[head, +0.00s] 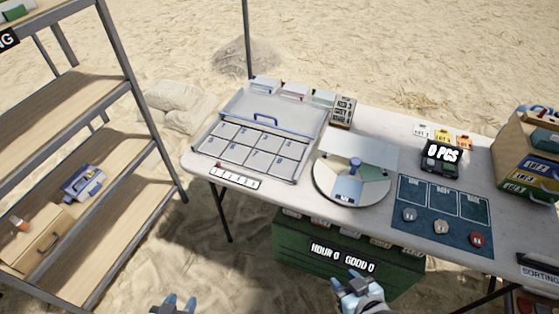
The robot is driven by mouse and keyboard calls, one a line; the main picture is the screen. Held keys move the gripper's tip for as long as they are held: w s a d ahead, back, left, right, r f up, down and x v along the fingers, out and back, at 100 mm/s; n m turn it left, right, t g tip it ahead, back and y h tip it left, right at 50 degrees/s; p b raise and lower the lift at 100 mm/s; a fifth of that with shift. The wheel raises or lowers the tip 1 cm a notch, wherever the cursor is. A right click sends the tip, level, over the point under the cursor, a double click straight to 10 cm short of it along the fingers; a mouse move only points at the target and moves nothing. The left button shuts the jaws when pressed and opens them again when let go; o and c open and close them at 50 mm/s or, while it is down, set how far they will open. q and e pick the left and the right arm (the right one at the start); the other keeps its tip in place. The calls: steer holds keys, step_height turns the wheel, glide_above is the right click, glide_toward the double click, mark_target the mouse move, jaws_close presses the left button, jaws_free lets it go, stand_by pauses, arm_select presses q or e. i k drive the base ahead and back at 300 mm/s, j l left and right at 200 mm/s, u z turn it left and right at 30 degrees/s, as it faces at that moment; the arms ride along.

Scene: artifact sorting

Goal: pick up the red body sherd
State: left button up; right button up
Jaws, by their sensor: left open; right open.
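A small dark red piece (477,239) lies at the right end of the lower edge of the blue mat (420,245) on the table. It may be the red body sherd, but it is too small to tell. A grey piece (410,214) and a pale piece (440,227) lie left of it in the same row. My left gripper (180,303) is open at the bottom edge, in front of the table and far left of the mat. My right gripper (355,283) is open and empty, below the table's front edge and lower left of the red piece.
A round turntable (322,186) stands left of the mat, with a divided tray (245,148) beyond it. A wooden crate (530,150) is at right. A green chest (300,250) sits under the table. Shelves (75,105) stand at left.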

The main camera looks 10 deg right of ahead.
mark_target(476, 239)
steer(key=z, duration=0.5)
steer(key=l+z, duration=0.1)
steer(key=z, duration=0.4)
steer(key=i+z, duration=0.1)
steer(key=z, duration=0.9)
steer(key=u, duration=0.5)
steer(key=i+l+u, duration=0.1)
steer(key=u, duration=0.4)
steer(key=l+u, duration=0.15)
steer(key=u, duration=0.35)
steer(key=l+u, duration=0.45)
steer(key=k+l+u, duration=0.15)
steer(key=l+u, duration=0.3)
steer(key=l, duration=0.1)
